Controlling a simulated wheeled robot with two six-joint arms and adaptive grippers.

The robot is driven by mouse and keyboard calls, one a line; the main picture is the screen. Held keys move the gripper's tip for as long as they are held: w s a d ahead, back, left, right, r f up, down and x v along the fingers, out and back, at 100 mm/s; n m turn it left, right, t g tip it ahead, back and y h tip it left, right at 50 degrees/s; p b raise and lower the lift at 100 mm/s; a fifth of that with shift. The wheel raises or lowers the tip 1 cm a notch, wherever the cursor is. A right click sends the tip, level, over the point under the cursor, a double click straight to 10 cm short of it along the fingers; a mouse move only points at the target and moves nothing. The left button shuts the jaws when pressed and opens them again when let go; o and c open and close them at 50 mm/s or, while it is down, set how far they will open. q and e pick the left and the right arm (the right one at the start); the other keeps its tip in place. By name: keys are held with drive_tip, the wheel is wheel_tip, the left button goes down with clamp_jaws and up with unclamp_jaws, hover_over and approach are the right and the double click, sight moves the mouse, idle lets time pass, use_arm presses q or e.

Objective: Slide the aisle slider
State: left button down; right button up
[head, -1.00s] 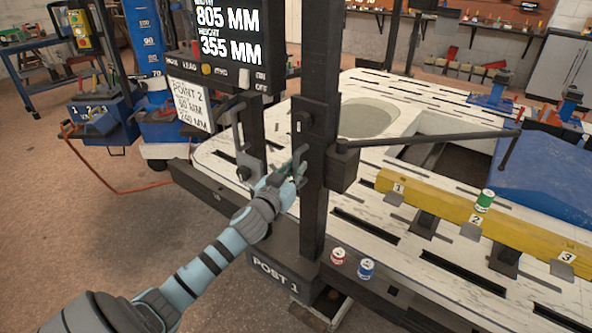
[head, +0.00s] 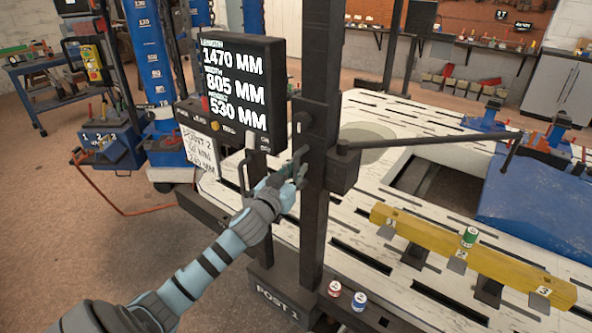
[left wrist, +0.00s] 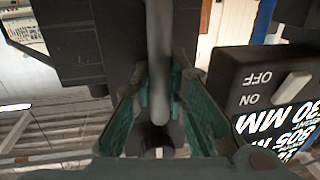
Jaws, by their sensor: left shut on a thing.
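The slider (head: 342,165) is a dark block on the upright post (head: 312,230) labelled POST 1. A long dark arm (head: 430,140) reaches from it to the right over the bench. My left gripper (head: 297,170) is at the slider's left side, shut on its grey handle. In the left wrist view the handle (left wrist: 158,60) runs between the green-lined fingers (left wrist: 158,110). The display (head: 235,90) behind reads length 1470, width 805 and height 530 mm. My right gripper is not in view.
The white bench (head: 385,245) carries a yellow beam (head: 410,228) with a green can (head: 469,237) on it. A red can (head: 334,289) and a blue can (head: 359,301) stand near the post's foot. A blue panel (head: 540,205) lies at right.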

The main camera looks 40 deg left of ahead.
use_arm(q)
drive_tip(key=c, duration=1.6)
unclamp_jaws()
drive_tip(key=shift+o, duration=0.2)
drive_tip(key=v, duration=1.2)
